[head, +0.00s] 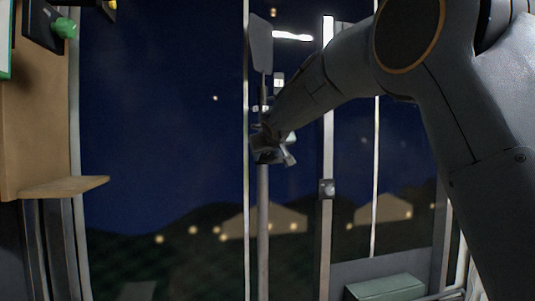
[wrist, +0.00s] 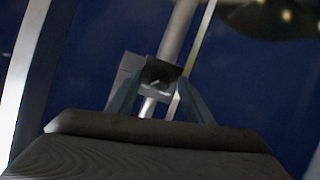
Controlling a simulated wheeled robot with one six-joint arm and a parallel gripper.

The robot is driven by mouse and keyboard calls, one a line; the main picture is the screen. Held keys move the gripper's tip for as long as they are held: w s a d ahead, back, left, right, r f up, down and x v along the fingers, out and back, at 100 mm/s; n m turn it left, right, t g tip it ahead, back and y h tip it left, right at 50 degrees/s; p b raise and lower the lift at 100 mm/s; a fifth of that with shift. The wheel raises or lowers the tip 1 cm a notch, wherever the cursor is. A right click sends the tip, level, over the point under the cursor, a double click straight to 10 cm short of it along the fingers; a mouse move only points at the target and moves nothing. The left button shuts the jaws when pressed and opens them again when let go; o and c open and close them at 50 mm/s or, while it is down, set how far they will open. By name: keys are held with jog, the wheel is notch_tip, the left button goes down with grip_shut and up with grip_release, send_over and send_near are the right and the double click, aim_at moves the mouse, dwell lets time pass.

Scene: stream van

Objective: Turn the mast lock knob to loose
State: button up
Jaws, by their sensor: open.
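The mast is a grey vertical pole (head: 263,230), seen in the head view left of my arm; it runs tilted through the wrist view (wrist: 178,35). A grey clamp block (wrist: 128,70) sits on it, with a dark knob (wrist: 159,73) at its front. My gripper (head: 273,153) is at the mast at clamp height and hides most of the clamp and knob in the head view. In the wrist view my gripper (wrist: 158,82) is open, one finger on each side of the knob. I cannot tell whether the fingers touch it.
A wooden shelf (head: 65,187) juts from the left wall. A white upright post (head: 327,120) with a small box stands right of the mast. A green case (head: 386,287) lies low at the right. Dark night scenery with lights fills the back.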

jog(key=c, duration=1.1)
jog(key=shift+o, duration=0.2)
